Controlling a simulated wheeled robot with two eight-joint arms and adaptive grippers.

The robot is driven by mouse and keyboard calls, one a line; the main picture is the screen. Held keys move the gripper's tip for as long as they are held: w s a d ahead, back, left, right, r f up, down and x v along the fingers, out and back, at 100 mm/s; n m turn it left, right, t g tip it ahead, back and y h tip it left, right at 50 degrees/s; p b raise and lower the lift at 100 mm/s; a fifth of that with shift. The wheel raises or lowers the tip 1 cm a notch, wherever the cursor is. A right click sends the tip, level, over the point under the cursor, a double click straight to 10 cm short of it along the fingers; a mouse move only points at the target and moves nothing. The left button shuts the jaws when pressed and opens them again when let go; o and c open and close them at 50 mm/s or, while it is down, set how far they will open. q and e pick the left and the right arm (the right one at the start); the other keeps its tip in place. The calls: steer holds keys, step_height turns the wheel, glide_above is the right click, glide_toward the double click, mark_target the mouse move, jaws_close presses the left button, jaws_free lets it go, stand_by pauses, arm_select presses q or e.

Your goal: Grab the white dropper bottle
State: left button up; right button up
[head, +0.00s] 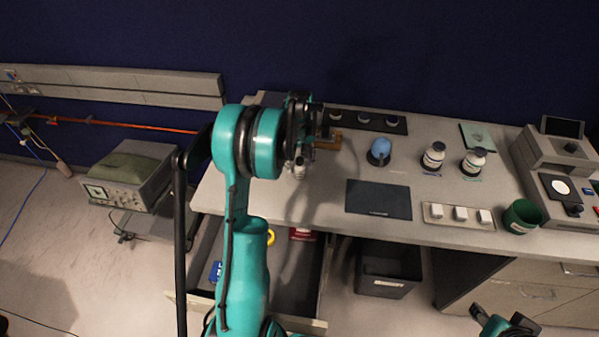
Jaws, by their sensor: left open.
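Two white bottles with dark bands, a left one (433,156) and a right one (474,161), stand upright at the back right of the table. I cannot tell from here which, if either, has a dropper top. My left gripper (300,168) is open over the left part of the table, well to the left of both bottles. A small pale object may be under its fingers, but the gripper and arm hide most of that spot. Part of my right arm's end (508,324) shows at the bottom right edge, below the table; its fingers are not clear.
A blue rounded item (380,151), a dark mat (379,199), a white-block tray (459,215) and a green cup (522,216) are on the table (330,185). A dark strip (365,122) lies behind. A grey device (560,165) fills the right end. An open drawer (300,270) is below.

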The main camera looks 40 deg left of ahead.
arm_select(q)
step_height(320, 180, down, 3)
steer(key=shift+a+r, duration=0.1)
steer(key=shift+r, duration=0.1)
steer(key=shift+c, duration=0.9)
steer(key=c, duration=1.1)
steer(key=shift+o, duration=0.2)
